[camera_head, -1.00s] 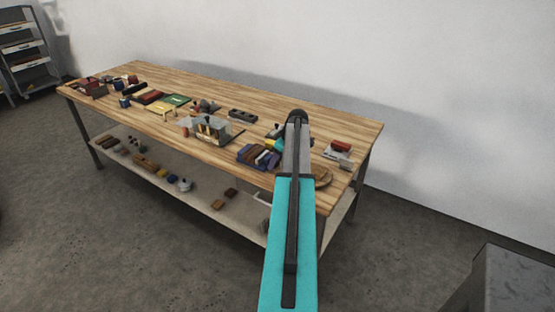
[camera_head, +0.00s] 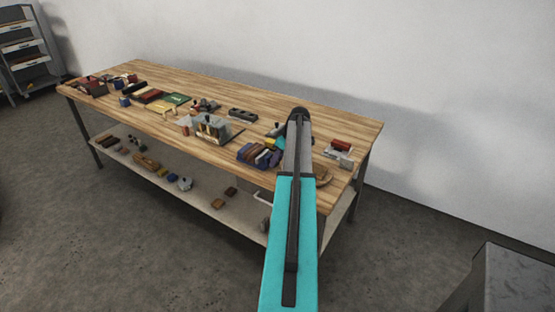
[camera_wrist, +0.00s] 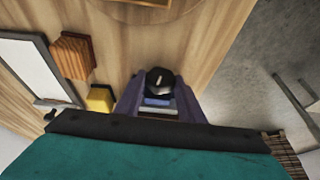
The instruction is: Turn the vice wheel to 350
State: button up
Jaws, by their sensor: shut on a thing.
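In the wrist view, a black round knob with a pale mark (camera_wrist: 160,80), which looks like the vice wheel, sits between the dark purplish fingers of my gripper (camera_wrist: 158,92). The fingers are shut on it. Bluish and grey bands show just below the knob, partly hidden by my wrist. No scale or number is readable. In the head view, my arm covers the gripper and the wheel; only a small teal and dark part of my wrist shows left of the arm, above the bench's right end.
The wooden bench (camera_head: 300,108) holds blue and brown blocks (camera_head: 258,155), a grey box-like fixture (camera_head: 212,128) and a red block on a pale base (camera_head: 340,147). The wrist view shows an orange-brown block (camera_wrist: 75,55), a yellow block (camera_wrist: 100,98) and a white panel (camera_wrist: 28,68) close left.

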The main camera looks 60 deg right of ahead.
jog(key=shift+d, duration=0.2)
jog(key=shift+d+m+y, duration=0.15)
jog(key=shift+y, duration=0.55)
jog(key=shift+d+m+y, duration=0.15)
jog(key=shift+y, duration=0.55)
jog(key=shift+f+y, duration=0.1)
jog(key=shift+y, duration=1)
jog(key=o, duration=1)
jog(key=shift+o, duration=0.2)
jog(key=shift+a+h, duration=0.2)
jog(key=shift+h, duration=0.2)
